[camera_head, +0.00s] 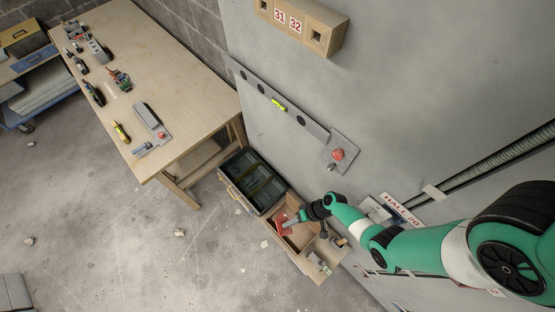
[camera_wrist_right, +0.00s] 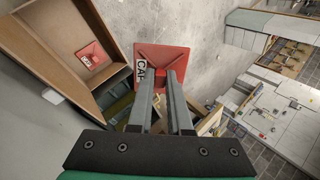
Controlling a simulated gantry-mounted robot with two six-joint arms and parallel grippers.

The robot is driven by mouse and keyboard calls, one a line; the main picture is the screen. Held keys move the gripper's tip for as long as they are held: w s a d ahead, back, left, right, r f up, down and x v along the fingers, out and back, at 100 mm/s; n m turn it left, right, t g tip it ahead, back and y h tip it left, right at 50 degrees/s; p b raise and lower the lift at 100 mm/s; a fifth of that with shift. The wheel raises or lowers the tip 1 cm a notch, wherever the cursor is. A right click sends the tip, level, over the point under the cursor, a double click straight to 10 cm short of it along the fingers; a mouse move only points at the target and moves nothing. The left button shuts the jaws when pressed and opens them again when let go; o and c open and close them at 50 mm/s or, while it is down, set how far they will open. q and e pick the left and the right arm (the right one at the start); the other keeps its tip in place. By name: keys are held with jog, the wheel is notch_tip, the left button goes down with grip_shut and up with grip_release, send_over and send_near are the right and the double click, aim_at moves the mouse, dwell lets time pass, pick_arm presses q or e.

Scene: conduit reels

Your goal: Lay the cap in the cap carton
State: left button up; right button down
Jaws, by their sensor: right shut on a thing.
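My right gripper (camera_wrist_right: 165,76) is shut on a red cap (camera_wrist_right: 180,54), a square plate with a white lettered label at its edge. In the wrist view the cap lies across the ends of the two grey fingers. The brown carton (camera_wrist_right: 58,13) is to the left of the held cap in that view, with another red labelled cap (camera_wrist_right: 92,52) inside it. In the head view my right gripper (camera_head: 294,220) is over or at the open carton (camera_head: 301,263) near the wall, with red showing at its fingertips. I cannot tell the held cap's height there. My left gripper is not in view.
A dark green crate (camera_head: 233,164) adjoins the carton. A wooden workbench (camera_head: 165,70) with several tools stands at the left. The grey wall carries a level-like bar (camera_head: 258,88), a plate with a red knob (camera_head: 338,154) and a conduit (camera_head: 490,162). The concrete floor left of the carton is mostly clear.

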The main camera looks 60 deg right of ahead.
jog(key=s+d+f+n+g+h+b, duration=0.1)
jog(key=s+f+n+g+h+b, duration=0.1)
jog(key=f+b, duration=0.3)
jog(key=s+d+f+n+g+h+b, duration=0.1)
jog(key=s+f+n+g+h+b, duration=0.2)
jog(key=f, duration=1)
jog(key=s+b, duration=0.1)
jog(key=b, duration=0.2)
jog(key=shift+g, duration=0.3)
jog(key=shift+b, duration=0.35)
notch_tip(320, 180, down, 10)
jog(key=b, duration=0.9)
jog(key=shift+b, duration=0.4)
jog(key=shift+f+b, duration=0.45)
jog(key=shift+f, duration=0.05)
jog(key=c, duration=0.8)
grip_release()
jog(key=shift+o, duration=0.2)
jog(key=shift+r, duration=0.15)
